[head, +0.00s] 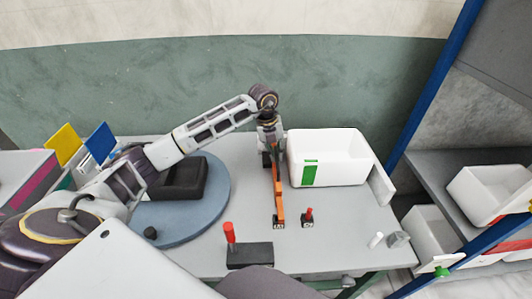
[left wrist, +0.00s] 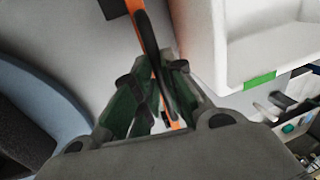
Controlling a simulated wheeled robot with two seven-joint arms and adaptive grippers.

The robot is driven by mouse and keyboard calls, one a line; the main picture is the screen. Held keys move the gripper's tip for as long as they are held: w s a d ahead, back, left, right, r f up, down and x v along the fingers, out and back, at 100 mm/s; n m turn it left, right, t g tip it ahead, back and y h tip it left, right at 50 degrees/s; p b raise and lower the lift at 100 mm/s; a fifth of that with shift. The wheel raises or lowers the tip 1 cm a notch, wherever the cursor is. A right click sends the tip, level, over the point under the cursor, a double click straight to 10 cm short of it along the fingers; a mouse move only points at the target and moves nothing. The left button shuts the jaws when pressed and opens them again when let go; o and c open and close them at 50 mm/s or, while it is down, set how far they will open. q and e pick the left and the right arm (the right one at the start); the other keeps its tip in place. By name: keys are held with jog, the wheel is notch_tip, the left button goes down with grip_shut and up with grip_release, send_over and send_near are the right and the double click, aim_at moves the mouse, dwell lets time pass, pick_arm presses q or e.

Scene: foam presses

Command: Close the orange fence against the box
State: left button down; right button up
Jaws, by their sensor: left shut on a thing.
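The orange fence (head: 278,196) is a long narrow bar on the table, just left of the white box, running from back to front. The white box (head: 335,170) has a green label on its front. My left gripper (head: 268,158) reaches down at the back part of the fence. In the left wrist view, the gripper's fingers (left wrist: 152,95) are shut on the orange fence (left wrist: 152,48), with the white box (left wrist: 205,55) close at the right. A thin gap seems to lie between fence and box. My right gripper is not seen.
A round blue-grey turntable (head: 215,200) with a black foam block (head: 180,180) lies left of the fence. A red-handled device (head: 250,252) and a small red knob (head: 308,217) stand in front. A white plate (head: 381,186) stands right of the box. Shelves with white bins are farther right.

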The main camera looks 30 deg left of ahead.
pick_arm(q)
jog(key=w+d, duration=0.2)
jog(key=d, duration=0.1)
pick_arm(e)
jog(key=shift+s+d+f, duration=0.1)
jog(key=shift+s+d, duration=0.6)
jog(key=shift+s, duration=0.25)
pick_arm(q)
jog(key=c, duration=1.5)
grip_release()
jog(key=shift+s, duration=0.1)
jog(key=shift+s+a+r, duration=0.2)
jog(key=shift+a+r, duration=0.15)
jog(key=shift+r, duration=1.6)
jog(key=shift+s+a+r, duration=0.2)
jog(key=shift+a+r, duration=0.15)
jog(key=shift+r, duration=1.65)
jog(key=shift+s+a+r, duration=0.2)
jog(key=shift+a+r, duration=0.15)
jog(key=shift+r, duration=1.6)
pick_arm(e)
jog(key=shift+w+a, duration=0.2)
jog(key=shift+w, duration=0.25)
